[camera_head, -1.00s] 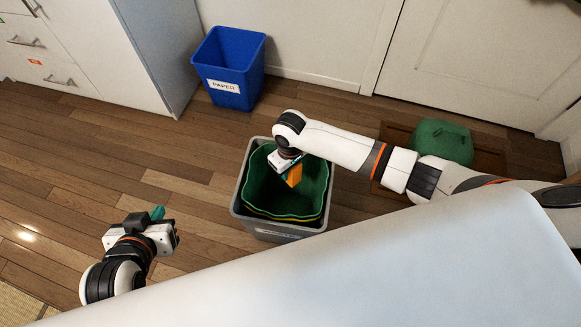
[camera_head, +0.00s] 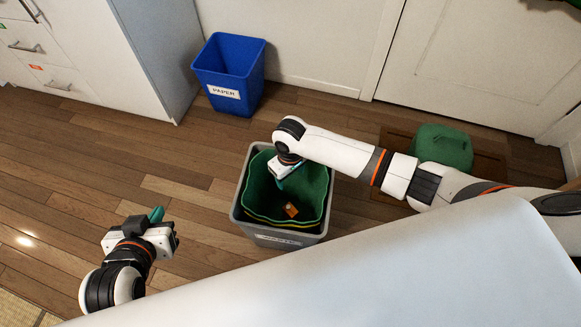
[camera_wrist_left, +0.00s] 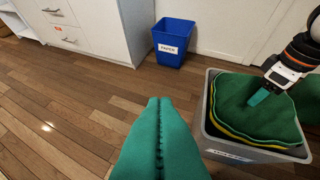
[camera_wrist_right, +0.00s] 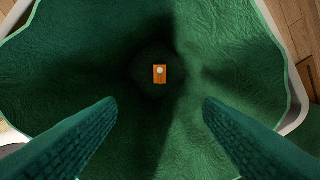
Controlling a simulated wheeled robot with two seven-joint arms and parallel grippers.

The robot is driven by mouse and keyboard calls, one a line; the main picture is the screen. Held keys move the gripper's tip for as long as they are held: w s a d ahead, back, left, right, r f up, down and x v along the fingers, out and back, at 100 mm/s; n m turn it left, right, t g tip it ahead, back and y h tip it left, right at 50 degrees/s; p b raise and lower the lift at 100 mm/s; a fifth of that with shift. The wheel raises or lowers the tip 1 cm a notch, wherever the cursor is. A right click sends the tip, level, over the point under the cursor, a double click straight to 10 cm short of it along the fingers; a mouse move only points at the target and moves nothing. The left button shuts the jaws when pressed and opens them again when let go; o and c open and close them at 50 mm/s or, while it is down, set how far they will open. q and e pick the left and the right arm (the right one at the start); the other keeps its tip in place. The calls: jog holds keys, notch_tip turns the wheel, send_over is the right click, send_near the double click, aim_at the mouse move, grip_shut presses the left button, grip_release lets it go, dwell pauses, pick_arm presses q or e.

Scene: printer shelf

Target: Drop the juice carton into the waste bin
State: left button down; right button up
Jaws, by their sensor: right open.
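The juice carton (camera_head: 291,209) is a small orange box inside the grey waste bin (camera_head: 240,209), which has a green liner. In the right wrist view the carton (camera_wrist_right: 160,74) shows small, deep in the liner, apart from my fingers. My right gripper (camera_head: 283,181) is over the bin's mouth; in its wrist view the two green fingers (camera_wrist_right: 160,112) are spread wide with nothing between them. My left gripper (camera_head: 156,214) is left of the bin, over the floor. In the left wrist view its green fingers (camera_wrist_left: 158,135) lie together with nothing visible between them.
A blue bin labelled PAPER (camera_head: 229,76) stands by the wall behind the waste bin, next to white drawers (camera_head: 50,50). A green pouf-like object (camera_head: 442,147) sits on a brown mat at right. A white surface (camera_head: 380,270) fills the foreground.

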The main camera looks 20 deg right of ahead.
pick_arm(q)
jog(key=s+a+f+g+y+p, duration=0.1)
jog(key=s+a+f+g+p, duration=0.1)
jog(key=s+g, duration=0.4)
jog(key=s+a+p, duration=0.1)
jog(key=s+p, duration=0.1)
jog(key=s, duration=0.2)
jog(key=shift+a+g+y, duration=0.15)
jog(key=shift+g+y, duration=0.15)
pick_arm(e)
notch_tip(320, 180, up, 12)
jog(key=shift+f, duration=0.1)
